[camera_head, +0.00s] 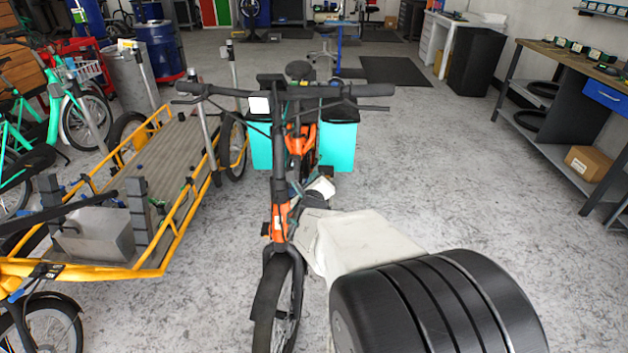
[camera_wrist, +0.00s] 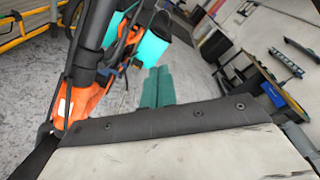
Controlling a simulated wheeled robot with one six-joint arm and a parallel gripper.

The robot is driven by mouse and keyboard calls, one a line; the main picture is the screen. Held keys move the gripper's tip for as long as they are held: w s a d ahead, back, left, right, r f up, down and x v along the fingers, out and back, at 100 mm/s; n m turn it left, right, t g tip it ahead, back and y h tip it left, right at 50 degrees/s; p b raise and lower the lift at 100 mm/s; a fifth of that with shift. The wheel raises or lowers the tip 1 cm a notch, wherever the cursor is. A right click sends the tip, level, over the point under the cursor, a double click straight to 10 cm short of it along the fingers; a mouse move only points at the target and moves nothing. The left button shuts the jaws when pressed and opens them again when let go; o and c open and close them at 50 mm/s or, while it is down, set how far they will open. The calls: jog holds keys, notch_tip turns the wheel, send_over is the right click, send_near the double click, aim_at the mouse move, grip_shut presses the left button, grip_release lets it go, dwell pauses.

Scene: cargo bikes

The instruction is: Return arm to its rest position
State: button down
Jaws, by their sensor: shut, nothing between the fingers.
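My arm (camera_head: 365,240) shows in the head view as a white link with a large black ribbed cylinder at the lower right. It reaches forward beside an orange cargo bike (camera_head: 281,217). In the wrist view my gripper (camera_wrist: 158,70) shows as two dark green fingers side by side, shut and empty over the grey floor. The orange bike's frame (camera_wrist: 88,100) is close on the left of the wrist view. In the head view the fingers are not clearly seen. The bike has turquoise boxes (camera_head: 338,140) on both sides at its rear.
A yellow flatbed cargo bike (camera_head: 160,255) stands on the left, with green bikes (camera_head: 55,115) beyond. A workbench (camera_head: 560,60) with a cardboard box (camera_head: 588,163) on its lower shelf is on the right. The floor between the arm and the workbench is clear.

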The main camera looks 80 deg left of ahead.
jog(key=shift+s+d+r, duration=0.1)
jog(key=shift+d, duration=0.35)
